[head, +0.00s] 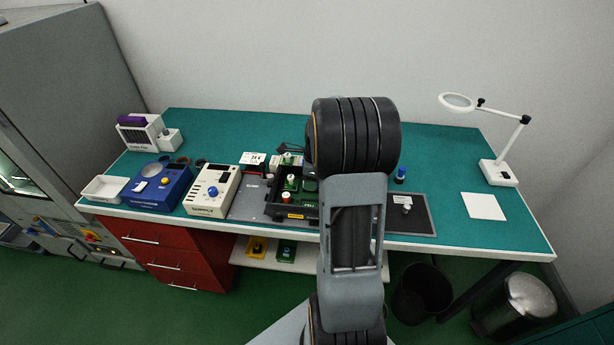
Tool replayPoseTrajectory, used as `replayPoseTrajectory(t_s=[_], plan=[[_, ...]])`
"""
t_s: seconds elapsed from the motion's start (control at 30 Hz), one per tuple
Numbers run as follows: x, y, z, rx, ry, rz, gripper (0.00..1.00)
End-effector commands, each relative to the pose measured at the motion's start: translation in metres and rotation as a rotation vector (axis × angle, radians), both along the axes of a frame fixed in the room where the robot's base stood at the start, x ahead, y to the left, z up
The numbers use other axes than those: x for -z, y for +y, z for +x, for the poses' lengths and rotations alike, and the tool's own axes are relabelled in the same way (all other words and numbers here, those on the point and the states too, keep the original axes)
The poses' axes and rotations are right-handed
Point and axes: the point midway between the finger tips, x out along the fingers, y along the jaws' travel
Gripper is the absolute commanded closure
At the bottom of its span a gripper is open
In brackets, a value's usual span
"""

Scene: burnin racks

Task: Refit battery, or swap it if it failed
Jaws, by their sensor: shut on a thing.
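My arm rises through the middle of the head view, and its thick dark joint hides my gripper and whatever it may hold. Behind the arm, a black open case (297,213) with green boards and small parts inside sits on a grey mat (247,203). Its right part is hidden by my arm. A white box with dark marks (253,159) stands behind the mat. I cannot make out which thing is the battery.
A cream tester with a blue knob (211,192), a blue device (158,187) and a white tray (104,189) stand at the left. A lamp (499,172) and white sheet (483,206) are at the right. The green bench top (450,150) is clear at right rear.

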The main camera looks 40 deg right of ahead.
Motion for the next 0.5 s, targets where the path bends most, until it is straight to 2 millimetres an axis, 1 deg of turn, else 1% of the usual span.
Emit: replayPoseTrajectory(t_s=[0.27,0.5], plan=[[0.017,0.004,0.002,-0.011,0.0,0.0,0.94],[0.039,0.003,0.002,-0.009,0.0,0.0,0.94]])
